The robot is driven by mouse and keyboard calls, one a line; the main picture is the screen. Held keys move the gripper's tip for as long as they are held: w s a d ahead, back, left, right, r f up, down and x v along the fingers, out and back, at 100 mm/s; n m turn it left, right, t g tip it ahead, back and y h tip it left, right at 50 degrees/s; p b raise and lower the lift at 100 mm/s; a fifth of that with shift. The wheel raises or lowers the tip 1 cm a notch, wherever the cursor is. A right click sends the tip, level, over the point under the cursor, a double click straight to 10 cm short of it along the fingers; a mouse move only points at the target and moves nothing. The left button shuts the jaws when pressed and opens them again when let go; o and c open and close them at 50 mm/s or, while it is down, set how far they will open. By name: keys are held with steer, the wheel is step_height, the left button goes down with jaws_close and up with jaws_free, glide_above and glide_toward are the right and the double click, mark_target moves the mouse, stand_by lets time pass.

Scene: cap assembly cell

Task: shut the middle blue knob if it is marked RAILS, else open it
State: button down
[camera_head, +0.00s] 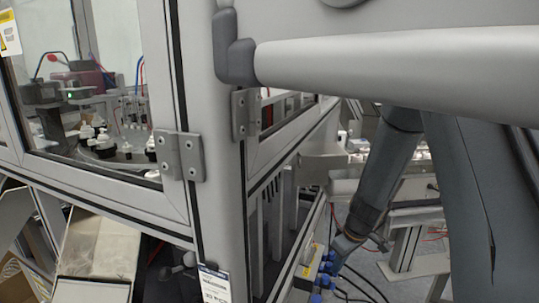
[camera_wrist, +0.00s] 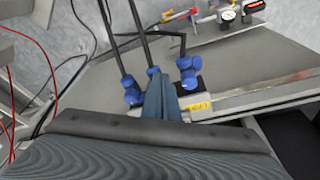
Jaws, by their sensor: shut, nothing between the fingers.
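Several blue knobs show in a row. In the wrist view there is a left knob (camera_wrist: 131,90), a middle knob (camera_wrist: 153,71) and a right knob (camera_wrist: 187,72). My gripper (camera_wrist: 161,82) is shut and empty, with its fingertips at the middle knob and hiding part of it. I cannot tell whether they touch it. A yellow label (camera_wrist: 199,106) sits below the right knob; its small print is not readable. In the head view the blue knobs (camera_head: 321,281) sit low on the cell's side, with my gripper (camera_head: 345,246) close above them.
Black hoses (camera_wrist: 118,40) run from the knobs in the wrist view. Red cables (camera_wrist: 45,85) hang at left. The cell's frame post (camera_head: 222,170) stands left of my arm.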

steer(key=shift+w+d+b, duration=0.25)
steer(key=shift+w+b, duration=0.15)
steer(key=shift+b, duration=0.35)
steer(key=shift+s+d, duration=0.1)
steer(key=shift+s, duration=0.05)
step_height(320, 180, up, 6)
steer(key=p, duration=0.3)
steer(key=shift+s+d, duration=0.2)
steer(key=shift+s, duration=0.05)
